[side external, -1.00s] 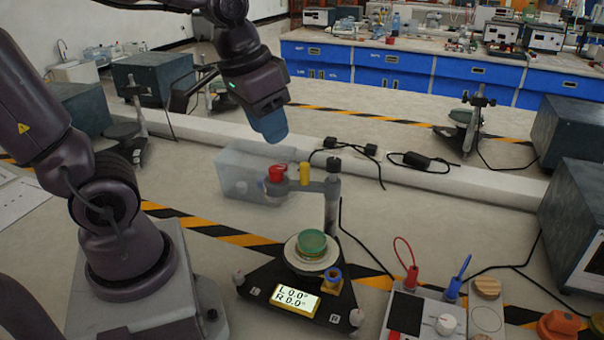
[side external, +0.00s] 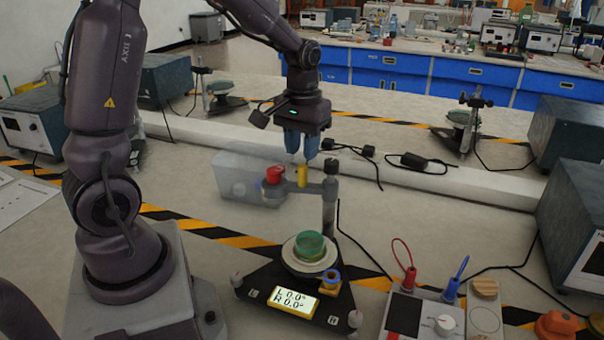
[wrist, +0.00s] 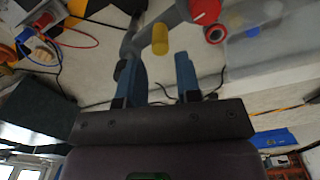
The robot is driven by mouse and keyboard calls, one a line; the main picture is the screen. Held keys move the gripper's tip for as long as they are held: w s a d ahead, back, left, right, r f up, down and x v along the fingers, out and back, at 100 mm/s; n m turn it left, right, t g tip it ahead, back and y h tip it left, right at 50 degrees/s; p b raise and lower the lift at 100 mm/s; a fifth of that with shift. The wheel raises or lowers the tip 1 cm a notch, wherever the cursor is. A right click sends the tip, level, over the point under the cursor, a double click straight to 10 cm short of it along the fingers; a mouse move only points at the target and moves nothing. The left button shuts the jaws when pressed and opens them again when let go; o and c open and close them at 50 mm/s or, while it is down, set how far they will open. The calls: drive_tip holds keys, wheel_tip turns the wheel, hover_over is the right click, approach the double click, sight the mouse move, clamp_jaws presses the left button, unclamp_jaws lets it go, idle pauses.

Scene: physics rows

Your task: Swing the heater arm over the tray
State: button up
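The heater arm (side external: 315,187) is a grey bar on an upright post (side external: 329,215). It reaches left from the post and carries a red knob (side external: 274,174) and a yellow peg (side external: 303,175). The tray with a green dish (side external: 309,246) sits on a black triangular base, lower in the picture than the bar. My gripper (side external: 302,158) points down just above the yellow peg, its blue fingers apart. In the wrist view my gripper (wrist: 160,72) is open and empty, with the yellow peg (wrist: 160,40) beyond and between the fingertips.
A translucent box (side external: 235,178) stands behind the red knob. A lit display (side external: 293,302) is on the base's front. A control box (side external: 420,315) with red and blue leads is at right. Black cables cross the bench behind the post.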

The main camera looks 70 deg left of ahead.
sight(302, 166)
wheel_tip(302, 166, down, 7)
drive_tip(key=shift+r, duration=0.2)
clamp_jaws()
